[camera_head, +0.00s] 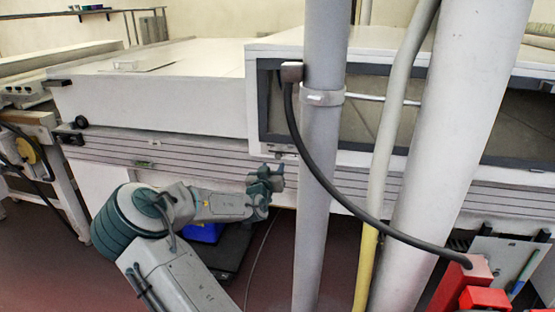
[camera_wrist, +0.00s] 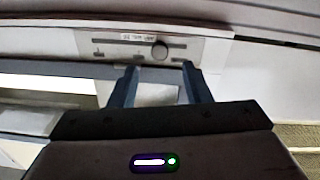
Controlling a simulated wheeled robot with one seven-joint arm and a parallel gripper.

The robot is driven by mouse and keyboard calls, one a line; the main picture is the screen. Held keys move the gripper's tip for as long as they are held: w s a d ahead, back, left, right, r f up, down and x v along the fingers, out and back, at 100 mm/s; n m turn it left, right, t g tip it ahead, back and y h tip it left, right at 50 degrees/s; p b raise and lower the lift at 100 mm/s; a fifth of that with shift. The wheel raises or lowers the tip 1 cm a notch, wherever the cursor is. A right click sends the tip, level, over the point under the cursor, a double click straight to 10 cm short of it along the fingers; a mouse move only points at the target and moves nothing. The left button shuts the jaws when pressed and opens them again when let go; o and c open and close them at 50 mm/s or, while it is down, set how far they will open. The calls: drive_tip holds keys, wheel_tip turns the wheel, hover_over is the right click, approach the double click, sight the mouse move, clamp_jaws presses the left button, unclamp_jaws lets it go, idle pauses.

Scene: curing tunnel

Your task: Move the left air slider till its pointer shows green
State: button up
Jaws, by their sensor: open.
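No green mark or pointer can be made out. My gripper (camera_wrist: 159,68) is open, its two dark fingers below the panel, one to each side of the knob and apart from it. In the head view my gripper (camera_head: 277,172) is at the machine's front, under the lower edge of the framed opening. The slider is too small to tell there.
The framed window (camera_head: 400,110) of the white tunnel is above my gripper. A grey upright pipe (camera_head: 318,200) stands just right of it, with a black cable (camera_head: 330,190) curving past. A yellow-based pipe (camera_head: 366,265), a thick white column (camera_head: 440,150) and red boxes (camera_head: 470,280) are further right.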

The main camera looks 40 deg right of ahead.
sight(278, 157)
drive_tip(key=x, duration=0.7)
drive_tip(key=shift+w+d, duration=0.1)
drive_tip(key=shift+d, duration=0.05)
clamp_jaws()
